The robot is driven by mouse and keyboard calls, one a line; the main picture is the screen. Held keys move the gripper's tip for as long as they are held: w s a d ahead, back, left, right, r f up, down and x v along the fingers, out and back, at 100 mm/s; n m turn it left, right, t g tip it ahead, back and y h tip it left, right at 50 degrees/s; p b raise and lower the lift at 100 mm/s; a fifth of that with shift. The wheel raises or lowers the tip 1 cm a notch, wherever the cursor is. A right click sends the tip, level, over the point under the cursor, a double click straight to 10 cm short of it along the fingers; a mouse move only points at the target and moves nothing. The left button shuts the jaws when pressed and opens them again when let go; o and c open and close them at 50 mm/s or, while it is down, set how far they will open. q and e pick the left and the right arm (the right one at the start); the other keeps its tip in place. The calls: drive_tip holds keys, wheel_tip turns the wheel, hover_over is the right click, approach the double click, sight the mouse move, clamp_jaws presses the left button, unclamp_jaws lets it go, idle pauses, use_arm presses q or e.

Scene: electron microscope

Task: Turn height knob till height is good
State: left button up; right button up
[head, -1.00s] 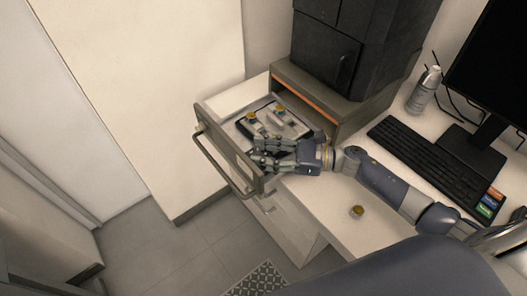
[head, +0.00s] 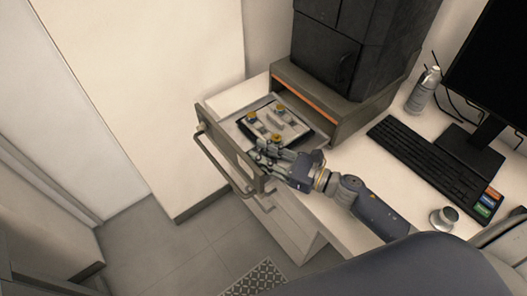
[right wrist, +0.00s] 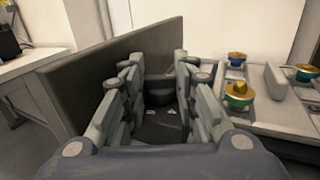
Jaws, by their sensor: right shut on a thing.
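A microscope stage (head: 294,119) sits in the pulled-out drawer, with small brass-topped stubs on it, such as one stub (head: 281,108) at the back. My right gripper (head: 262,157) is low in the drawer, between the stage and the front panel. In the right wrist view its fingers (right wrist: 160,85) are on both sides of a dark round knob (right wrist: 188,74), and it is shut on this knob. The fingers partly hide the knob, and the head view does not show it clearly. My left gripper is not in view.
The drawer's front panel (head: 226,152), with its handle, stands close beside the gripper. A dark microscope body (head: 330,50) rises behind. On the desk are a keyboard (head: 427,163), a monitor (head: 500,70), a spray bottle (head: 424,90) and a silver round knob (head: 443,218).

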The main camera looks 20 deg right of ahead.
drive_tip(key=m+t+h, duration=0.2)
drive_tip(key=h, duration=0.1)
drive_tip(key=shift+s+a, duration=0.2)
drive_tip(key=shift+a+m+t+h+b, duration=0.1)
drive_tip(key=shift+m+t+h+b, duration=0.35)
drive_tip(key=shift+m+t+h, duration=0.6)
drive_tip(key=shift+m+h, duration=0.25)
drive_tip(key=shift+h, duration=0.2)
drive_tip(key=o, duration=1)
drive_tip(key=shift+o, duration=0.2)
drive_tip(key=shift+g, duration=0.25)
